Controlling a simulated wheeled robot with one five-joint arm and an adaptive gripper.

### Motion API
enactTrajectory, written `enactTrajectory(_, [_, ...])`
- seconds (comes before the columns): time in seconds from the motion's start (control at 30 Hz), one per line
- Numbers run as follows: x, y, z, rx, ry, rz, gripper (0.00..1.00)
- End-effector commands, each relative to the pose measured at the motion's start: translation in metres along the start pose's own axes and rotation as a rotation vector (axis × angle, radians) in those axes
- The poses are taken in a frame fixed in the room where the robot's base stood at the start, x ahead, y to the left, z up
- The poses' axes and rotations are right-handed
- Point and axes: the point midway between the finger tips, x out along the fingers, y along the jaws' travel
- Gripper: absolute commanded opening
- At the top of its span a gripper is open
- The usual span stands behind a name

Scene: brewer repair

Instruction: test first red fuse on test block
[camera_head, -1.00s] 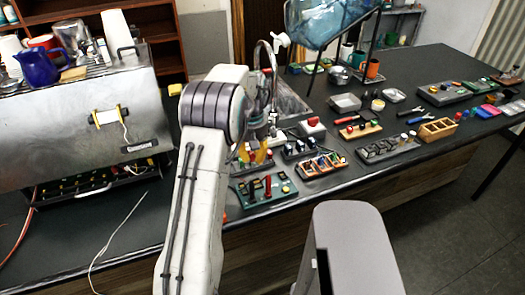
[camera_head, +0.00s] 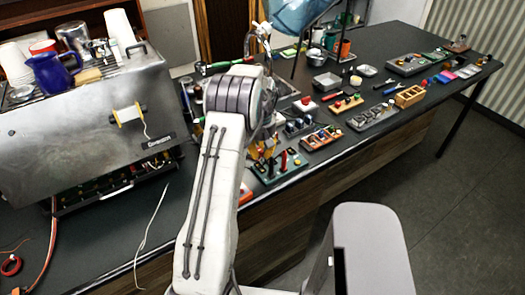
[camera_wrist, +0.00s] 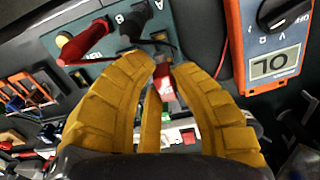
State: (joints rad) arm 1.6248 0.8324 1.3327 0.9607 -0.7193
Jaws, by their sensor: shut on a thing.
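In the wrist view the yellow fingers of my gripper (camera_wrist: 166,70) are shut on a small red fuse (camera_wrist: 166,90), seen between the fingertips. The test block (camera_wrist: 108,32) lies just beyond the fingertips, with a red probe (camera_wrist: 84,42), a black probe (camera_wrist: 136,22) and letters A and B. An orange multimeter (camera_wrist: 239,45) at the upper right reads OL. In the head view the green-edged test block (camera_head: 279,168) is on the counter; my gripper (camera_head: 264,148) is beside its left end, partly hidden by my arm. I cannot tell whether the fuse touches the block.
The steel brewer (camera_head: 90,120) stands at the left with its lower bay open. A tray of orange parts (camera_head: 320,137), a red-buttoned box (camera_head: 305,105) and a wooden divided box (camera_head: 409,96) stand right of the block. A loose pale wire (camera_head: 150,225) lies at the front left.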

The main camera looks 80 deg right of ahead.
Motion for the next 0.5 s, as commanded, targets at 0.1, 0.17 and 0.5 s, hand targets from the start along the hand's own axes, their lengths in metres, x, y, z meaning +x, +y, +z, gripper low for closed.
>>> enactTrajectory(0.1, [0.004, 0.000, 0.000, -0.001, -0.001, -0.001, 0.03])
enactTrajectory(0.17, [0.006, -0.001, 0.000, -0.001, -0.001, -0.001, 0.03])
enactTrajectory(0.5, [0.027, -0.001, 0.001, 0.000, -0.002, -0.002, 0.03])
